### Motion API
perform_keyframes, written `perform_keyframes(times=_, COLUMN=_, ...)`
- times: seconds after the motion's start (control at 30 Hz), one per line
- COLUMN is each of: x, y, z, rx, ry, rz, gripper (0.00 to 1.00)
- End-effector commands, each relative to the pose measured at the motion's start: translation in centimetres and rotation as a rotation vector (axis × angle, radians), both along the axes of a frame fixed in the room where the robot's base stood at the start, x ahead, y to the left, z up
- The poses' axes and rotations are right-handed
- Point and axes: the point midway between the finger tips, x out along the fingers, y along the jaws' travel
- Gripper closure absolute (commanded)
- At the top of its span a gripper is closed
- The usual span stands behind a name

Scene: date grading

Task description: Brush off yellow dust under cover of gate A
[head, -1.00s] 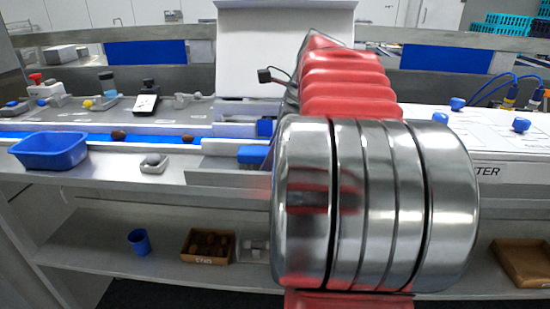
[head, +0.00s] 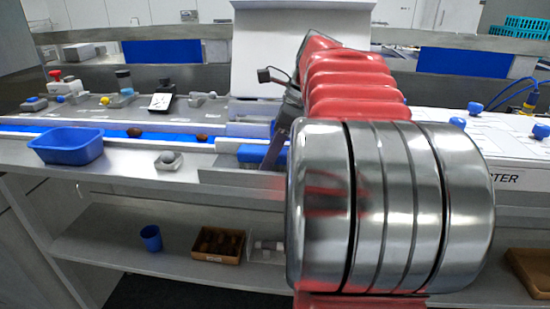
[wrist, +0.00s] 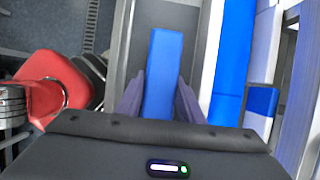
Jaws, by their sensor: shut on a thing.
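A long blue block (wrist: 164,62), which may be the brush's handle, lies between the two dark fingers of my gripper (wrist: 160,82) in the wrist view. My gripper is shut on it, above a grey channel or ledge. In the head view the blue block (head: 252,153) shows low beside the belt, with a dark finger of my gripper (head: 278,148) at its right end. A second blue block with a white part (wrist: 262,101) sits across the belt; it may be gate A's cover. No yellow dust is visible, and bristles cannot be made out.
The blue belt (head: 112,131) carries two brown dates. A blue tub (head: 68,151) stands at its left, with a small grey item (head: 168,161) on the ledge. A white panel (head: 265,50) stands behind. The shelf below holds a blue cup (head: 151,238) and a date box (head: 218,258).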

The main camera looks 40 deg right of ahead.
Motion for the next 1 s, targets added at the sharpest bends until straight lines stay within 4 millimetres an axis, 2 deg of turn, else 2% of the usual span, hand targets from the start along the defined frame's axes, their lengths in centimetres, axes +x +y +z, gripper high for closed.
perform_keyframes(times=0.47, x=0.4, y=0.3, z=0.2, rx=-0.002, ry=-0.001, rz=0.0, gripper=0.94)
perform_keyframes(times=1.0, x=0.5, y=0.3, z=3.7, rx=-0.003, ry=-0.004, rz=0.0, gripper=0.94)
